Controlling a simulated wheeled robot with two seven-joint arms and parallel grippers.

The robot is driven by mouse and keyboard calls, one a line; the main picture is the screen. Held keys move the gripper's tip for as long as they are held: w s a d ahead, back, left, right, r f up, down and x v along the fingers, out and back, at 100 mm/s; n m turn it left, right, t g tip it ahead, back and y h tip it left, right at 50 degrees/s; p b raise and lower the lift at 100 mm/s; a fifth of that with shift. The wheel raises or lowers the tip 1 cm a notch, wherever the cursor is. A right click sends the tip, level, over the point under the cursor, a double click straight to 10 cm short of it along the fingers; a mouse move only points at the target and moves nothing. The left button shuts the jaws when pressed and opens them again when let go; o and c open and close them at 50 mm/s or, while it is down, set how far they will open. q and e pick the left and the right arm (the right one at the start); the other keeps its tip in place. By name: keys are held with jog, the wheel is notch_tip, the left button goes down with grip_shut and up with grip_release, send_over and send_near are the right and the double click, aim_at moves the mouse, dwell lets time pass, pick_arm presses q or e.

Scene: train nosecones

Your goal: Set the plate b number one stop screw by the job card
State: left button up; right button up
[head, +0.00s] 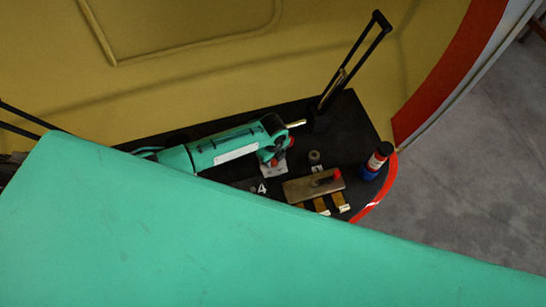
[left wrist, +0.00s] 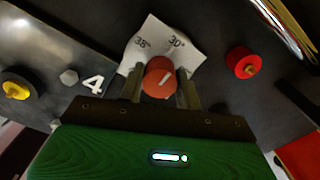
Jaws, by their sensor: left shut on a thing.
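In the left wrist view, a round red-orange knob (left wrist: 159,77) with a pale line on its top sits between the fingers of my left gripper (left wrist: 160,88), which is shut on it. The knob stands on a white angle plate (left wrist: 185,39) printed "38°" and "30°". To the left is a grey plate (left wrist: 40,55) bearing a white "4", a hex bolt head and a yellow-centred knob. In the head view, my left gripper (head: 277,153) is over the white angle plate (head: 273,171), and the "4" (head: 262,188) shows beside it. My right gripper is not in view.
A red knob (left wrist: 241,62) stands right of my fingers. In the head view, the dark shelf (head: 360,115) holds a blue-and-red bottle (head: 376,162), a brown block (head: 308,188) and a small grey cylinder (head: 314,157). A black handle (head: 355,62) rises behind.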

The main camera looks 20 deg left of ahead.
pick_arm(q)
jog(key=n+p, duration=0.2)
jog(key=shift+r+n, duration=0.15)
jog(key=shift+n, duration=0.25)
jog(key=n+p, duration=0.2)
jog(key=n, duration=0.2)
jog(key=shift+n, duration=0.3)
jog(key=n+p, duration=0.2)
jog(key=n, duration=0.2)
jog(key=shift+n+p, duration=0.6)
jog(key=shift+n, duration=0.5)
jog(key=o, duration=1)
